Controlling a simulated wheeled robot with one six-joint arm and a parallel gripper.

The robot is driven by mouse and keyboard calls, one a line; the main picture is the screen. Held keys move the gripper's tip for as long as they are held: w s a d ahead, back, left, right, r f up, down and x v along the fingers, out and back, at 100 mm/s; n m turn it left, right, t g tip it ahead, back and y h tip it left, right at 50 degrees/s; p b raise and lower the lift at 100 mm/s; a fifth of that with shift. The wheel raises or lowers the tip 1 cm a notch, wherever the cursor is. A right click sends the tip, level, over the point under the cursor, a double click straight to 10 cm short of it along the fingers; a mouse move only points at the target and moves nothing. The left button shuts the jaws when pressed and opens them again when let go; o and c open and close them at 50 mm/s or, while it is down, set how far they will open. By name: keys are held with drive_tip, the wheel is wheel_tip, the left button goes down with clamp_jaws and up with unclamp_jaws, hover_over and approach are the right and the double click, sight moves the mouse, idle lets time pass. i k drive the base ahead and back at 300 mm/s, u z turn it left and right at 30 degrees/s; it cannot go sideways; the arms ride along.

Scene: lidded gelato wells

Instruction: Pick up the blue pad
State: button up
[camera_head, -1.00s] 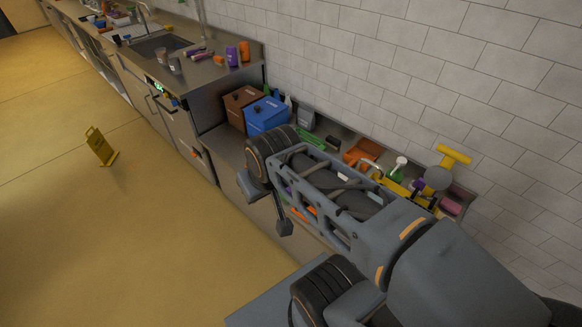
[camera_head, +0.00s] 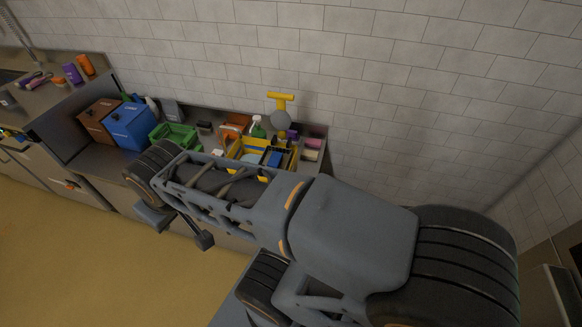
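A small flat blue piece (camera_head: 275,158), which looks like the blue pad, shows in the yellow caddy (camera_head: 240,152) on the counter; my arm cuts across the view just in front of it. Its lower part is hard to make out. My gripper (camera_head: 179,227) hangs at the far end of my arm, in front of the counter edge and to the left of the caddy. Its two fingers stand apart with nothing seen between them, so it is open and well away from the blue piece.
Left of the caddy stand a green crate (camera_head: 174,134), a blue lidded box (camera_head: 131,127) and a brown lidded box (camera_head: 97,122). A spray bottle (camera_head: 257,127) and a yellow-handled tool (camera_head: 280,98) stand behind the caddy. Pink and purple items lie at right. A tiled wall backs the counter.

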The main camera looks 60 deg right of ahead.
sight(275, 159)
drive_tip(key=u, duration=1.15)
drive_tip(key=i, duration=0.85)
drive_tip(key=z, duration=3.55)
drive_tip(key=i, duration=0.5)
drive_tip(key=u, duration=0.55)
drive_tip(key=k, duration=0.4)
drive_tip(key=u, duration=0.15)
drive_tip(key=i, duration=0.4)
